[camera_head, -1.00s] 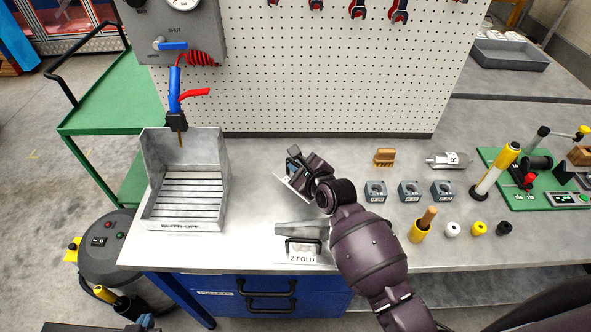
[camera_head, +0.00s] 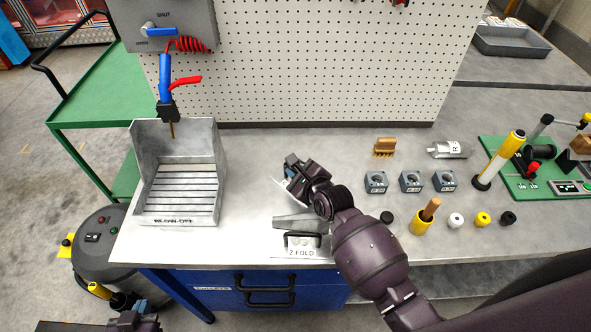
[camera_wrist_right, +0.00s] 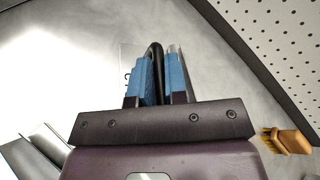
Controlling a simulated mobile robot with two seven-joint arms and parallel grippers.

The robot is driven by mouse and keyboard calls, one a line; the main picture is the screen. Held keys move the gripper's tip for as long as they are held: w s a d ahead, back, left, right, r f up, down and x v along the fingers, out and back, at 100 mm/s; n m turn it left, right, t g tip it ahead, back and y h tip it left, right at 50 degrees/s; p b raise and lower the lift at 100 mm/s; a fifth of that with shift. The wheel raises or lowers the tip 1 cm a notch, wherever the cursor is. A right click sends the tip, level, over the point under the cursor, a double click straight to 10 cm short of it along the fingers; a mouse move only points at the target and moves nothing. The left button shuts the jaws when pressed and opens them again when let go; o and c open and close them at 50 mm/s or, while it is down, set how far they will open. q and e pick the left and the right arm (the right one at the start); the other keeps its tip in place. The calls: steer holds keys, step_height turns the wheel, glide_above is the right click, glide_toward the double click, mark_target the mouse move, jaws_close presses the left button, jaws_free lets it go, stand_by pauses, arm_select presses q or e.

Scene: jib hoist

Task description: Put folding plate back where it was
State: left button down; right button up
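A pale folding plate (camera_head: 283,189) with a black loop handle (camera_wrist_right: 156,62) is under my right gripper (camera_head: 293,165) at the middle of the bench. In the right wrist view, my right gripper (camera_wrist_right: 158,82) has its blue fingers on both sides of the handle, shut on it. The gripper hides most of the plate; I cannot tell whether it touches the bench. A second plate, labelled Z FOLD (camera_head: 302,251), with a black handle, is at the bench's front edge. My left gripper (camera_head: 135,319) is low at the bottom left, partly cut off; its finger opening is unclear.
A grey metal wedge (camera_head: 298,223) lies behind the Z FOLD plate. A slatted metal tray (camera_head: 180,220) stands left. A wooden brush (camera_head: 384,147), several grey blocks (camera_head: 411,181) and small pots (camera_head: 456,219) are right. A pegboard (camera_head: 320,80) rises behind. Bare bench separates tray and gripper.

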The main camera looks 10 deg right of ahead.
steer(key=o, duration=0.5)
steer(key=shift+c, duration=0.2)
steer(key=shift+r, duration=0.1)
steer(key=v, duration=1.2)
steer(key=shift+s, duration=0.1)
